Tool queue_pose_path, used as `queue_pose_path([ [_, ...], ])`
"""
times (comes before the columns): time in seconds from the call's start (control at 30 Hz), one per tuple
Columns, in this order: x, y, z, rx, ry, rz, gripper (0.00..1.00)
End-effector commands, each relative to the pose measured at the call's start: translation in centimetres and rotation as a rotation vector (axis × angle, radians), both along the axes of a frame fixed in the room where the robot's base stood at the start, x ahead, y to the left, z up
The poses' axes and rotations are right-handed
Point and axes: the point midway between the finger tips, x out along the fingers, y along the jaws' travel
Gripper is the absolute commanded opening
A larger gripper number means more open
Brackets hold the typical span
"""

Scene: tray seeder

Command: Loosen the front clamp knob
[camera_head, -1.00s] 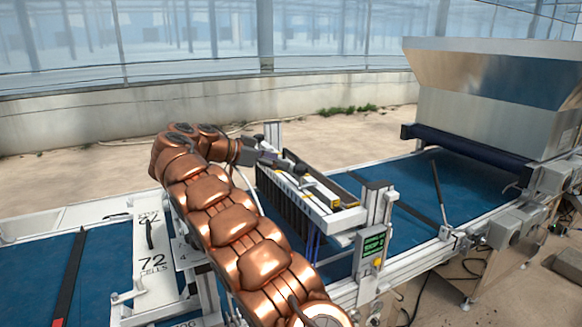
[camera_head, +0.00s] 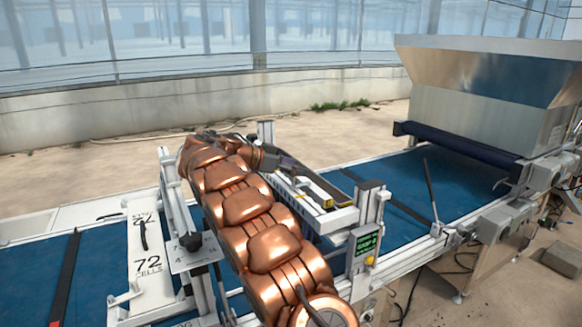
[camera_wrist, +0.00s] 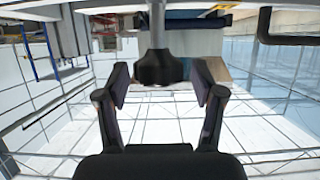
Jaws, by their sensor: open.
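A black knob (camera_wrist: 158,68) on a grey shaft shows in the wrist view, at the middle and in front of my gripper (camera_wrist: 160,84). My gripper is open, with one finger on each side of the knob and a visible gap on both sides. In the head view my gripper (camera_head: 290,167) reaches over the white bar unit (camera_head: 335,218) across the belt, and its fingertips are hard to make out. Another black knob (camera_head: 190,242) sits on a numbered scale plate left of my arm. I cannot tell from the pictures which knob is the front clamp knob.
A blue belt (camera_head: 400,232) runs to a metal hopper (camera_head: 490,90) at the right. A post with a green display (camera_head: 368,243) stands right of my arm. A white panel marked 72 (camera_head: 148,285) lies at the left. A thin upright lever (camera_head: 430,190) stands beside the belt.

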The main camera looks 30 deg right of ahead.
Motion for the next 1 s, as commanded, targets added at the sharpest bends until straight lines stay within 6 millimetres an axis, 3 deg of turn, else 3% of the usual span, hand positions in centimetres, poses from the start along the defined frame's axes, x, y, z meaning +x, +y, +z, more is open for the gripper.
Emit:
queue_pose_path([
  [0.13, 0.0, 0.0, 0.0, 0.000, 0.000, 0.000, 0.68],
  [0.7, 0.0, 0.1, 0.0, -0.001, -0.001, 0.002, 0.08],
  [0.73, 0.1, 1.4, 0.1, -0.002, -0.001, 0.005, 0.07],
  [1.0, 0.0, 0.2, -0.2, -0.001, 0.000, 0.021, 0.07],
])
